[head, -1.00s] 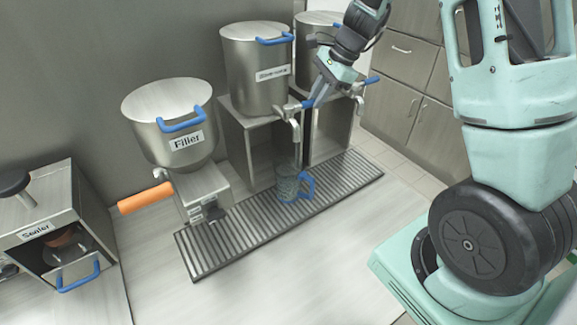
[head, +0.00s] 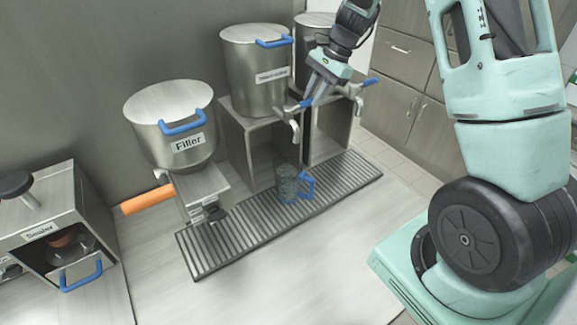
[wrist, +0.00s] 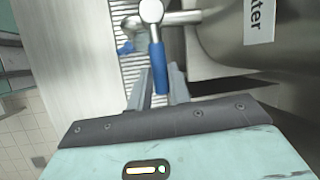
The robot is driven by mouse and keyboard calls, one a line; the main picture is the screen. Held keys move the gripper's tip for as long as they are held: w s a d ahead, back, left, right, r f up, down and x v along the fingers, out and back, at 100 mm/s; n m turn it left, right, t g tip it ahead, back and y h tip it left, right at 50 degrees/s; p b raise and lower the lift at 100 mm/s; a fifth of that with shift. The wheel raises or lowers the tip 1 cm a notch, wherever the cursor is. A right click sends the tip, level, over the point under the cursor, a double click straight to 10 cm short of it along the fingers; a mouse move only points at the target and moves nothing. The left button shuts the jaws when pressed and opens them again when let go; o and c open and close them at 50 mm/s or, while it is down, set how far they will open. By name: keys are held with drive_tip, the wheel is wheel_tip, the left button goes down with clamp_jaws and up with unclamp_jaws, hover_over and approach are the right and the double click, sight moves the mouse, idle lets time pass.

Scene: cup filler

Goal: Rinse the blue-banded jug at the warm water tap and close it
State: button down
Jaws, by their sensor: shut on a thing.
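The blue-banded jug (head: 287,184) stands upright on the drip tray (head: 230,238) in the head view, under the spout of the tap (head: 292,122) on the middle tank. The jug is clear with a blue handle (head: 308,186); whether water is in it I cannot tell. No stream shows between spout and jug. My gripper (head: 309,97) is shut on the blue tap lever (head: 305,103). In the wrist view the blue lever (wrist: 158,68) lies between the fingers, and the tap (wrist: 152,12) is above it. A bit of blue, perhaps the jug handle (wrist: 125,47), shows beyond.
The Filler (head: 180,125) with its orange handle (head: 147,199) stands left of the middle tank (head: 256,68). The Sealer (head: 55,230) is at far left. Another tank (head: 314,35) with a blue-levered tap is close on the right. The counter front (head: 300,265) is clear.

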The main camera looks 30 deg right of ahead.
drive_tip(key=c, duration=1.2)
unclamp_jaws()
drive_tip(key=shift+w, duration=0.35)
drive_tip(key=shift+s, duration=0.1)
drive_tip(key=b+v, duration=0.4)
drive_tip(key=v, duration=1.3)
drive_tip(key=shift+r, duration=0.25)
drive_tip(key=shift+s, duration=0.15)
